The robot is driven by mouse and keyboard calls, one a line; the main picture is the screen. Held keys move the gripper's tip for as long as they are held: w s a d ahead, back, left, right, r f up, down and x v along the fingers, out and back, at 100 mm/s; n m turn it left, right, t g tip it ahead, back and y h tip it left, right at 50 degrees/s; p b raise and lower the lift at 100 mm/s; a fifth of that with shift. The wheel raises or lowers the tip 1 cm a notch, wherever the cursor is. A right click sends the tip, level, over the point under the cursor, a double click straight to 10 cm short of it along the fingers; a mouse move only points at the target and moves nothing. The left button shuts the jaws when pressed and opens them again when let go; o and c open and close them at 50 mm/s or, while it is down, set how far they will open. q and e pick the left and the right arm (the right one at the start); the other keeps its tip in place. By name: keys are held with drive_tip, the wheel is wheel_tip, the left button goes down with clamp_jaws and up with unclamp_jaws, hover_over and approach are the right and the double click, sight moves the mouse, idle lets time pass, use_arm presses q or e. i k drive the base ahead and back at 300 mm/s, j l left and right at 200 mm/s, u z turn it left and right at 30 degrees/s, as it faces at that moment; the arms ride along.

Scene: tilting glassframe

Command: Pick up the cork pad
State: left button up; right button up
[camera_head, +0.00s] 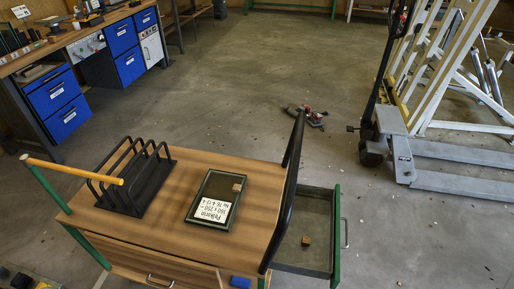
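Two small tan blocks that look like cork are in view. One tan block (237,187) lies on the upper right part of a dark-framed glass panel (191,217) with a white printed label. The frame lies on the wooden top of a cart (254,222). The other tan block (306,241) lies inside the open grey drawer (318,208) at the cart's right side. I cannot tell for sure which one is the cork pad. Neither of my grippers is in view.
A black rack (154,181) stands left of the frame, near a yellow handle bar (70,168). A black curved upright (289,183) stands between cart top and drawer. A blue object (241,282) is at the front edge. Workbenches stand back left, a pallet truck (398,145) right.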

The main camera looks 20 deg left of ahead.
sight(237, 188)
drive_tip(key=i+l+u, duration=0.2)
drive_tip(key=l+u, duration=0.15)
drive_tip(key=i+l+u, duration=0.2)
drive_tip(key=l+u, duration=0.2)
